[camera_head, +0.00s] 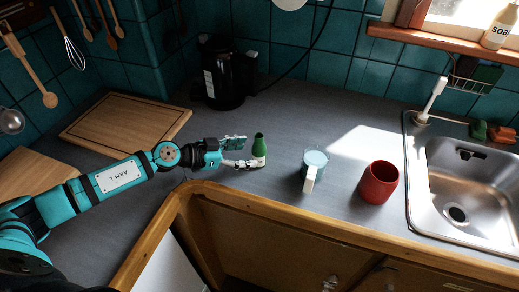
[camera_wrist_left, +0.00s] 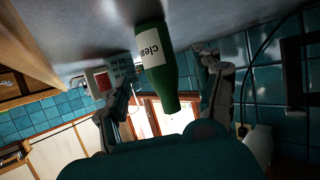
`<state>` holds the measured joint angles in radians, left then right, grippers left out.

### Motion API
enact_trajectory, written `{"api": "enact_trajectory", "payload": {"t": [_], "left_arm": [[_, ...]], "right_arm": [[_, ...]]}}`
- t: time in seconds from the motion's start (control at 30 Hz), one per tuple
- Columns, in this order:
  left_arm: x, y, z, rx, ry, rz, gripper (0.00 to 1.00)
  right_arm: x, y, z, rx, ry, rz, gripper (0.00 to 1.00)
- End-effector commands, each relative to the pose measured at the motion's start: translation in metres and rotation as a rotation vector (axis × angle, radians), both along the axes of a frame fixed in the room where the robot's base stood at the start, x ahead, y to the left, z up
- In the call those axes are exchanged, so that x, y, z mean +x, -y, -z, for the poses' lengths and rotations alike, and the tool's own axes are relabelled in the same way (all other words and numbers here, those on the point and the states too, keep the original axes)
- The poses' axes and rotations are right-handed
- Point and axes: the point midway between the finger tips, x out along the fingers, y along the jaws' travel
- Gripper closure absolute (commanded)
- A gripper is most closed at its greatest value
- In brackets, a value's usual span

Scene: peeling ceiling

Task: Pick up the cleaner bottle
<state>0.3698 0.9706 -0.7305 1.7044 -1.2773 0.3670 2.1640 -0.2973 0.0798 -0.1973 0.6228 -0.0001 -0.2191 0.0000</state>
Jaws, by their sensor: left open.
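The cleaner bottle (camera_head: 259,146), small and green with a white label, stands upright on the grey counter. My left gripper (camera_head: 243,151) reaches in low from the left with its fingers open. The bottle is just beyond or at the fingertips. In the left wrist view, which looks inverted, the bottle (camera_wrist_left: 160,72) shows between the two spread fingers, with part of the lettering "clea" readable. Neither finger clearly touches it. My right gripper is not in view.
A glass-like cup with a white handle (camera_head: 314,160) and a red cup (camera_head: 379,183) stand to the right, before the sink (camera_head: 469,185). A black kettle (camera_head: 222,75) is behind. A wooden board (camera_head: 125,125) lies left. The counter's front edge is close below the gripper.

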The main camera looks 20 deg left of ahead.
Motion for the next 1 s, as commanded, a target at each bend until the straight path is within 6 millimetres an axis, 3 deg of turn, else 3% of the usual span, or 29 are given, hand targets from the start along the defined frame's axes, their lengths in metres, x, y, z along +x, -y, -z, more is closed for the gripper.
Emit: {"api": "enact_trajectory", "payload": {"t": [0.43, 0.7, 1.0], "left_arm": [[0.032, 0.036, 0.017, -0.002, 0.0, 0.001, 0.32], [0.035, 0.038, 0.019, 0.001, -0.001, 0.0, 0.32], [0.035, 0.038, 0.019, 0.0, 0.0, 0.0, 0.69]], "right_arm": [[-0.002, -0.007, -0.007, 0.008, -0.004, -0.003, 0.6], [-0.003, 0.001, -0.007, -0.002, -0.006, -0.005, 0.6], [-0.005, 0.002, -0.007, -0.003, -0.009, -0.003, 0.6]]}}
